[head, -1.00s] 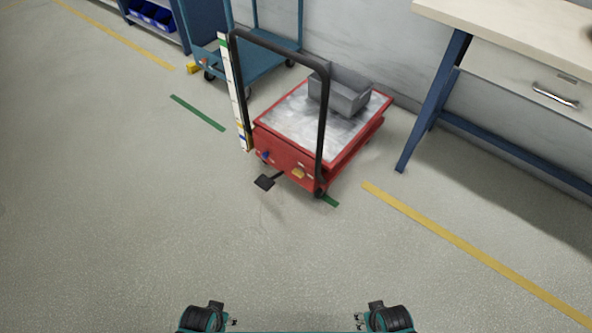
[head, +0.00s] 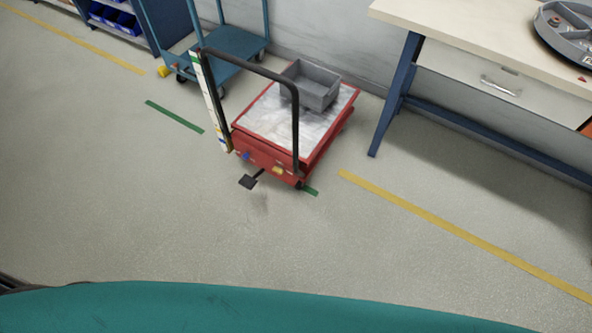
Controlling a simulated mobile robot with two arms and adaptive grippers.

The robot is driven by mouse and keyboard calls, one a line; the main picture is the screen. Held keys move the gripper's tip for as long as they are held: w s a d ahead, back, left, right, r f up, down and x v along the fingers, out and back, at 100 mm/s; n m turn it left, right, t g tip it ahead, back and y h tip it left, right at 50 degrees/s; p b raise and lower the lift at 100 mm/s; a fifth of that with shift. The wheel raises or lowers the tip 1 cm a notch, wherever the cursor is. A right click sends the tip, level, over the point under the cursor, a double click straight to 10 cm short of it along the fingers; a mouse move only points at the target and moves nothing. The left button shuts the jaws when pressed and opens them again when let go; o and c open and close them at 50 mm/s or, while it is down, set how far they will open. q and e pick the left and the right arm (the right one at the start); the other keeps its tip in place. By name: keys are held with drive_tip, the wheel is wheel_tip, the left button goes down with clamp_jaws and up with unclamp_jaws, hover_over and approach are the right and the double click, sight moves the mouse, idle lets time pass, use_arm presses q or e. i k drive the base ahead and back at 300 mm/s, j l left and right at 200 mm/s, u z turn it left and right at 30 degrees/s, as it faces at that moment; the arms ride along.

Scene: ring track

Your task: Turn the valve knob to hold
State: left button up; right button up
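A red lift cart (head: 262,158) with a black push handle (head: 250,66) stands on the floor near the wall. Its front face carries a small blue part (head: 246,156) and a small yellow part (head: 278,170). Either could be the valve knob; they are too small to tell which, or how it is set. A black foot pedal (head: 249,181) sticks out low at the front. Neither of my grippers shows in the head view.
A grey bin (head: 313,88) sits on the cart's top. A marked white post (head: 210,105) stands at its left. A blue trolley (head: 228,46) is behind; a workbench (head: 440,18) with a round grey tray (head: 570,30) is at right. The floor in front is clear.

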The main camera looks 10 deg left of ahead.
sight(279, 169)
drive_tip(key=i+j+z, duration=0.25)
drive_tip(key=j, duration=0.15)
drive_tip(key=j+z, duration=0.25)
drive_tip(key=j, duration=0.15)
drive_tip(key=i+j+z, duration=0.1)
drive_tip(key=j+z, duration=0.15)
drive_tip(key=j, duration=0.25)
